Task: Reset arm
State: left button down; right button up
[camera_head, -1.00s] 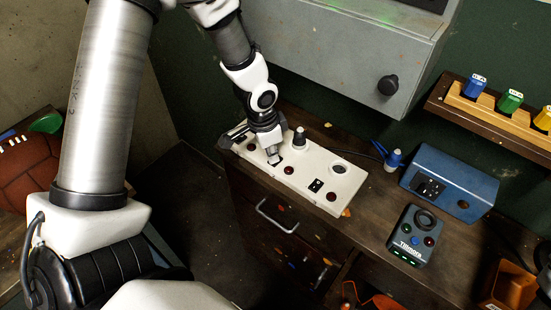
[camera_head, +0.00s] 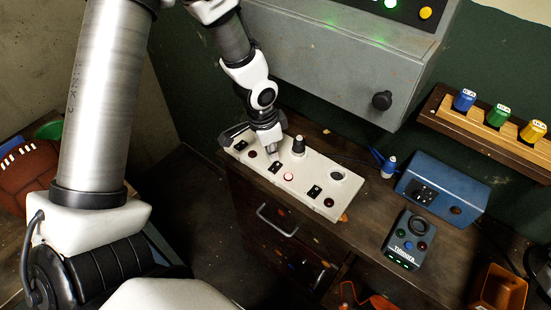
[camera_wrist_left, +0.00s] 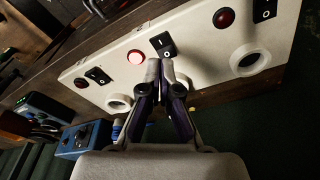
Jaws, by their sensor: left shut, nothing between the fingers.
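My left gripper (camera_head: 272,157) is above the white control panel (camera_head: 327,203) on the dark cabinet. Its fingers are shut and empty. In the left wrist view, the closed fingertips (camera_wrist_left: 159,66) point at a black rocker switch (camera_wrist_left: 163,45), very close to it; I cannot tell whether they touch it. Beside that switch a red light (camera_wrist_left: 136,57) glows; it also shows in the head view (camera_head: 289,177). Other red lights on the panel are dark. A black knob (camera_head: 298,146) stands at the panel's back edge. My right gripper is not in view.
A grey metal box (camera_head: 330,50) with green and yellow lights hangs above the panel. At the right are a blue box (camera_head: 447,184), a dark button unit (camera_head: 409,240), an orange container (camera_head: 500,288) and a wooden rack (camera_head: 463,109). A leather ball (camera_head: 28,170) lies far left.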

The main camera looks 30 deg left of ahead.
pick_arm(q)
jog(key=shift+r+p, duration=1)
jog(key=shift+r, duration=0.4)
jog(key=shift+f, duration=0.15)
